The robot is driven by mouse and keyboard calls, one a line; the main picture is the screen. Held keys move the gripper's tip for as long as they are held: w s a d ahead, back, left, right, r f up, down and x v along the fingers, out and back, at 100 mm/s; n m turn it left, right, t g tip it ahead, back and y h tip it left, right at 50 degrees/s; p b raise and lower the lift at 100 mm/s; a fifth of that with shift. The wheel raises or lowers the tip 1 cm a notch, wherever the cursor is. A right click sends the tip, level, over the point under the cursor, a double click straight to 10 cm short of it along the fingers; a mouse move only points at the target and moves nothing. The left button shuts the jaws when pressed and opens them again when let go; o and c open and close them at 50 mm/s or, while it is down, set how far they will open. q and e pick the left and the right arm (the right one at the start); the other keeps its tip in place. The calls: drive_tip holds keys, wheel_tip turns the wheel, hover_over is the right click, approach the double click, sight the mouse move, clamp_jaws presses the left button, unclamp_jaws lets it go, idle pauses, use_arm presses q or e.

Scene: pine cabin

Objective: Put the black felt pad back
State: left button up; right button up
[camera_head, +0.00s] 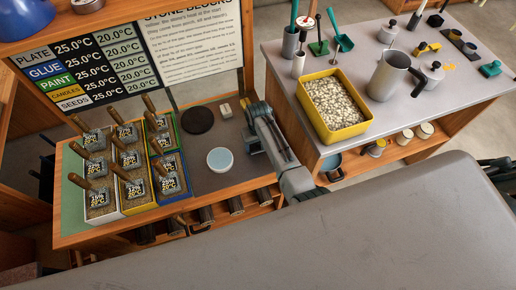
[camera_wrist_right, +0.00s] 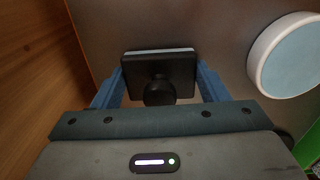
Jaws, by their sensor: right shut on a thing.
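My right gripper (camera_wrist_right: 160,82) is shut on a black rectangular pad (camera_wrist_right: 160,66) with a round knob on its back and a pale strip along one edge. I take this to be the felt pad; felt cannot be made out. The fingers hold it at both sides, over or on the dark worktop; I cannot tell if it touches. In the head view my right gripper (camera_head: 252,143) is at the worktop's right end, mostly hidden by its arm. A white round dish with a pale blue inside (camera_head: 221,160) lies beside it, also in the wrist view (camera_wrist_right: 288,58). My left gripper is not in view.
A black disc (camera_head: 198,120) and a small pale block (camera_head: 225,110) lie behind the dish. Several bins with labelled scoops (camera_head: 128,160) fill the left. A label board (camera_head: 85,70) stands behind. A grey table (camera_head: 350,60) with a yellow pebble tray (camera_head: 336,134) is at the right.

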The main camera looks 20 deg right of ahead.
drive_tip(key=shift+f, duration=0.35)
drive_tip(key=o, duration=1.1)
wheel_tip(320, 180, up, 12)
